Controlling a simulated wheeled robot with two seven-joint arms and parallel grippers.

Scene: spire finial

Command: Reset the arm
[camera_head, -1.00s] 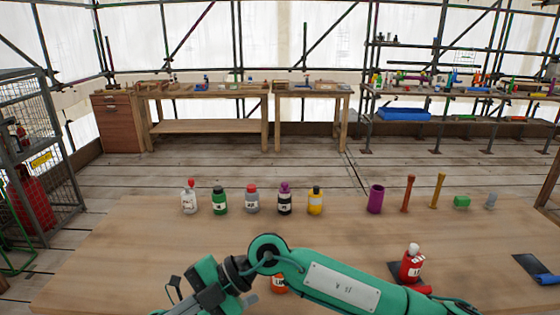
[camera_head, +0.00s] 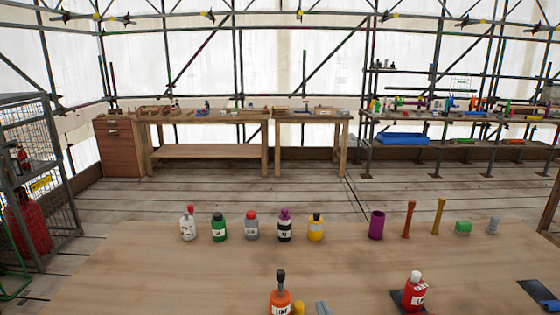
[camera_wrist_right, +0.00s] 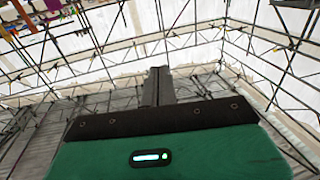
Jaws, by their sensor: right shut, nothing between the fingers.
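My right gripper (camera_wrist_right: 158,72) shows in the right wrist view with its dark fingers together and nothing between them. It points up toward the scaffold and white sheeting, away from any object. In the head view only a small grey tip (camera_head: 322,308) shows at the bottom edge, right of the orange bottle (camera_head: 281,300); it looks like this gripper. The orange bottle stands upright with a dark top and a white label. The red bottle (camera_head: 414,293) stands on a dark mat to the right. My left gripper is in neither view.
On the wooden table (camera_head: 180,280) a row of bottles runs from white (camera_head: 188,228) to yellow (camera_head: 316,230). A small yellow thing touches the bottom edge. The table's middle is bare.

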